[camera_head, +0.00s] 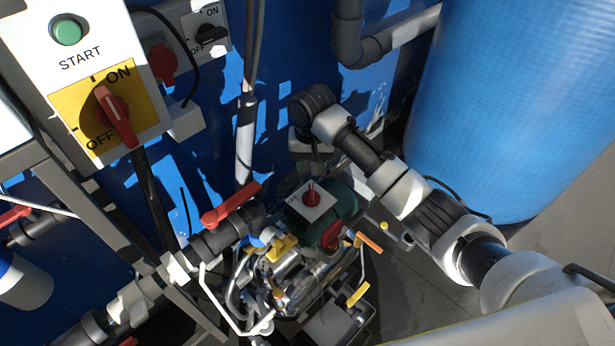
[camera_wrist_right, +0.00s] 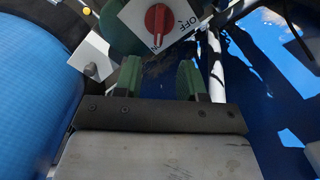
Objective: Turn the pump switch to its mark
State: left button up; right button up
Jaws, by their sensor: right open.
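The pump switch (camera_head: 312,198) is a red knob on a square white plate on top of the dark green pump (camera_head: 339,210), low in the middle of the head view. In the right wrist view, the red knob (camera_wrist_right: 157,20) is at the top, with OFF printed to its right; the other lettering below it is hard to read. My left gripper is not in view.
A panel with a green START button (camera_head: 68,30) and a red ON/OFF rotary switch (camera_head: 116,114) is at upper left. A large blue barrel (camera_head: 515,110) stands right of my arm. A red-handled valve (camera_head: 232,204), pipes and wire-like tubing crowd the pump's left and front.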

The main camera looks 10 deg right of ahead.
aim_at(311, 191)
jog(key=shift+s+f, duration=0.25)
jog(key=shift+f, duration=0.3)
jog(key=shift+s+f, duration=0.2)
jog(key=shift+f, duration=0.35)
notch_tip(311, 191, down, 4)
jog(key=shift+r+b, duration=0.25)
jog(key=shift+b, duration=0.05)
notch_tip(311, 191, down, 3)
jog(key=shift+r, duration=0.1)
jog(key=shift+f+b, duration=0.3)
jog(key=shift+f, duration=0.6)
jog(key=shift+w, duration=0.1)
jog(key=c, duration=0.4)
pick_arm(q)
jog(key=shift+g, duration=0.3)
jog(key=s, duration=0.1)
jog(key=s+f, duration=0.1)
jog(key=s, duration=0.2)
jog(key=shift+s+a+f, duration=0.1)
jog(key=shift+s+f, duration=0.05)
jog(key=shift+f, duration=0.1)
pick_arm(e)
grip_shut()
